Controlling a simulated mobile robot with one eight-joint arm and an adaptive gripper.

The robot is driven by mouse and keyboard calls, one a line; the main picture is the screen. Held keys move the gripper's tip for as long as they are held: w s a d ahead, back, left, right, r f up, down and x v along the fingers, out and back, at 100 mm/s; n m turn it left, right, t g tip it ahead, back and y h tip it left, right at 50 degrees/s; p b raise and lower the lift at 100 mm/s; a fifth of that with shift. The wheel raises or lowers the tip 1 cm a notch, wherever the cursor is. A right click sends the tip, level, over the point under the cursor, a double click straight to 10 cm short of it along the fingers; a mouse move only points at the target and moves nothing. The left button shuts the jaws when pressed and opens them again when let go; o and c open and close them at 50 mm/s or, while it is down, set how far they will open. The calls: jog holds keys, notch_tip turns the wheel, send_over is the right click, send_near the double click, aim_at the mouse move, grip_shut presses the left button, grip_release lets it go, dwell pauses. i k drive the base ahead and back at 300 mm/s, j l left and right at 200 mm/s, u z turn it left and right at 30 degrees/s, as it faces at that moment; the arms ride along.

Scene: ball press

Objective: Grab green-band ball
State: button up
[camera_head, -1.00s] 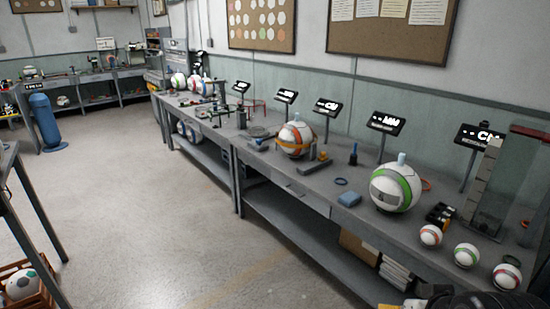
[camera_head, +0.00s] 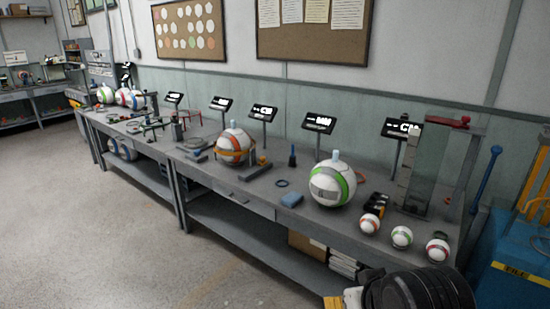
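A large white ball with a green band (camera_head: 332,184) sits on the workbench (camera_head: 235,203), with a pale blue cap on top. A small white ball with a green band (camera_head: 401,237) also sits on the bench, nearer its front right end. It lies between a small ball with an orange-red band (camera_head: 370,224) and a small ball with a red band (camera_head: 437,249). The balls stand apart. A dark ribbed part of my arm shows at the bottom right, in front of the bench. No gripper fingers can be made out.
A clear upright panel with a red top (camera_head: 430,165) stands behind the small balls. A blue cabinet (camera_head: 515,262) stands at the right. The floor at left is clear.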

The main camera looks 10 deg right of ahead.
aim_at(332, 183)
jog(key=i+j+z, duration=0.1)
jog(key=i, duration=0.4)
jog(key=i+j+z, duration=0.15)
jog(key=i+j, duration=0.15)
jog(key=i, duration=0.2)
jog(key=i+j+z, duration=0.1)
jog(key=i+j, duration=0.2)
jog(key=i, duration=0.2)
